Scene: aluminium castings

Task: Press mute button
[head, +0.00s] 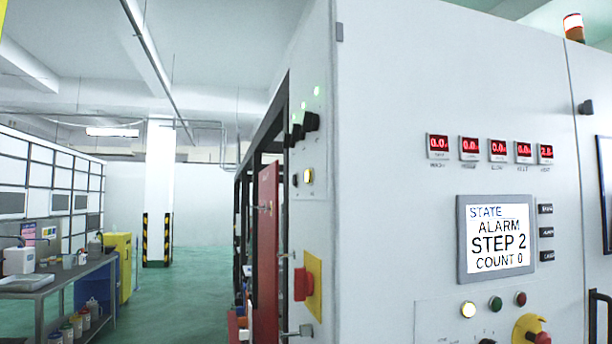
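A large light-grey machine cabinet (400,90) fills the right side of the head view. Its screen (494,238) reads STATE ALARM, STEP 2, COUNT 0. Three small dark labels (546,232) sit right of the screen, too small to read surely. I cannot tell which control is the mute button. Neither of my grippers shows.
A red emergency-stop knob on a yellow plate (313,285) sticks out from the cabinet's side; another yellow-backed stop (530,328) is cut off at the bottom. A beacon (573,27) tops the cabinet. A bench (40,292) stands left; green floor (185,290) between is clear.

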